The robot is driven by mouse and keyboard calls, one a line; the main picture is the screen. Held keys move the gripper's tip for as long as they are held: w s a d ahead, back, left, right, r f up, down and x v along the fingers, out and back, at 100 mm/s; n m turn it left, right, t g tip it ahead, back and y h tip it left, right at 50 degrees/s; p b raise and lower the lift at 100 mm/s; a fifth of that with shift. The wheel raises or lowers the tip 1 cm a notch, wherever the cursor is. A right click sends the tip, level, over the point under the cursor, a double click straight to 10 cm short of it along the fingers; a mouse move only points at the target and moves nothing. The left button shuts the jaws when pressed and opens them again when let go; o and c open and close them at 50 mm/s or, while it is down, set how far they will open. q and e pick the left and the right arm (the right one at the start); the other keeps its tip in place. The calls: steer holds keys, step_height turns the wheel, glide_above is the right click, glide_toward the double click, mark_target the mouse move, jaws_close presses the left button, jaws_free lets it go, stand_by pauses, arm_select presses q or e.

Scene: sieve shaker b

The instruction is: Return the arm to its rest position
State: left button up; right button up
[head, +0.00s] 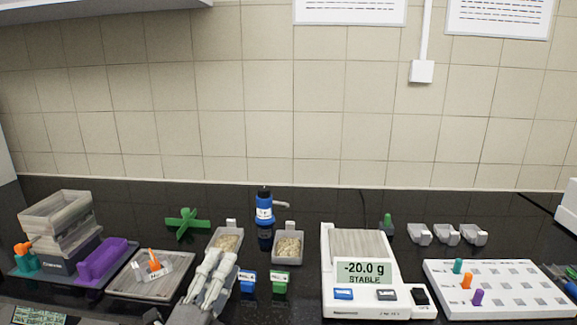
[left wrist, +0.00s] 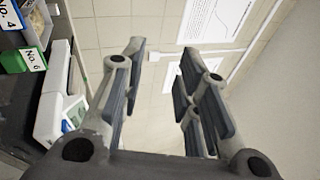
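My left gripper (head: 218,262) shows in the head view at the lower middle left, above the counter, pointing away from me. In the head view it overlaps the left of two trays with grainy material, but I cannot tell how far above it is. In the left wrist view my left gripper (left wrist: 158,85) has its fingers spread apart. Only the tiled wall and wall sheets show between them, so it is open and empty. My right gripper is in neither view.
Beside the gripper are two grain trays (head: 289,248), a blue block (head: 247,281) and a green block (head: 280,283). A scale (head: 372,308) reads -20.0 g to the right. A metal tray (head: 128,283) and sieve stack (head: 58,222) stand left. A white peg board (head: 510,299) lies far right.

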arm_select(q)
steer(key=s+a+f+n+g+y, duration=0.3)
steer(key=f+n, duration=0.2)
steer(key=f, duration=0.2)
steer(key=s+a+f+n+g+y, duration=0.2)
steer(key=s+a+f+n+g, duration=0.1)
steer(key=f+n, duration=0.3)
steer(key=s+a+f+n+g+y, duration=0.3)
steer(key=f+n, duration=0.1)
steer(key=f, duration=0.4)
steer(key=s+f+n+g+h, duration=0.1)
steer(key=s+f+n+g, duration=0.25)
steer(key=s+f, duration=0.4)
steer(key=s+f+n+g+h, duration=0.1)
steer(key=s+f+n+g, duration=0.3)
steer(key=s, duration=0.7)
step_height(320, 180, down, 26)
steer(key=s+m+g, duration=0.1)
steer(key=m+g, duration=0.1)
steer(key=s+a+f+g, duration=0.1)
steer(key=s+a+f, duration=0.1)
steer(key=s+f, duration=1.4)
steer(key=shift+s+a, duration=0.15)
steer(key=shift+s, duration=0.35)
